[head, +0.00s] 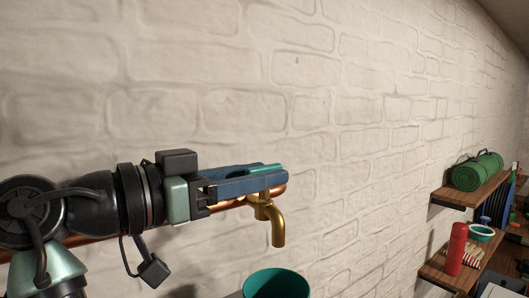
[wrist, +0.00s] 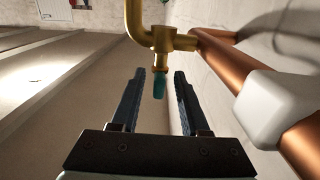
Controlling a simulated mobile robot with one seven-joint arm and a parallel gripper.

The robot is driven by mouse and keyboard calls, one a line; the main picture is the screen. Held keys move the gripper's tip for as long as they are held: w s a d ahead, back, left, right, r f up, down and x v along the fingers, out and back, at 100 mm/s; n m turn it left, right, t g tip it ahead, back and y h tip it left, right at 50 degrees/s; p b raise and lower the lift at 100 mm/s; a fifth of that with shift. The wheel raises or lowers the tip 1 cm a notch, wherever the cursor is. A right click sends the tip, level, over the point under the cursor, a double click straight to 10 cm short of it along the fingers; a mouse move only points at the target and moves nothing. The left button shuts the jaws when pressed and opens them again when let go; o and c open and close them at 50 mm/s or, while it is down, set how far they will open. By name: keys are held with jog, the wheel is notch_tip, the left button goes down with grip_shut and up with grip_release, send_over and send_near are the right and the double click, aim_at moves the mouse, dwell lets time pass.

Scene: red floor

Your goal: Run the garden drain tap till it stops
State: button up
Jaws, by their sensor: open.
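The brass garden tap (head: 278,229) comes off a copper pipe along the brick wall, its spout pointing down. Its teal handle (head: 264,168) shows in the head view beside the blue fingers of my gripper (head: 276,174). In the wrist view the brass tap body (wrist: 160,38) is at the top centre. The teal handle (wrist: 159,84) points into the gap between the two fingertips of my gripper (wrist: 159,75). The fingers are apart, with a visible gap on each side of the handle. In the head view the fingers hide part of the pipe and tap.
A teal bucket (head: 275,284) stands below the spout. The copper pipe (wrist: 265,100) runs close to the right of my fingers in the wrist view, with a white block (wrist: 272,105) on it. Wooden shelves (head: 470,190) with a green roll (head: 477,171) and a red bottle (head: 456,249) are at right.

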jog(key=shift+w+d+r, duration=0.15)
jog(key=shift+d, duration=0.4)
jog(key=shift+w, duration=0.15)
grip_shut()
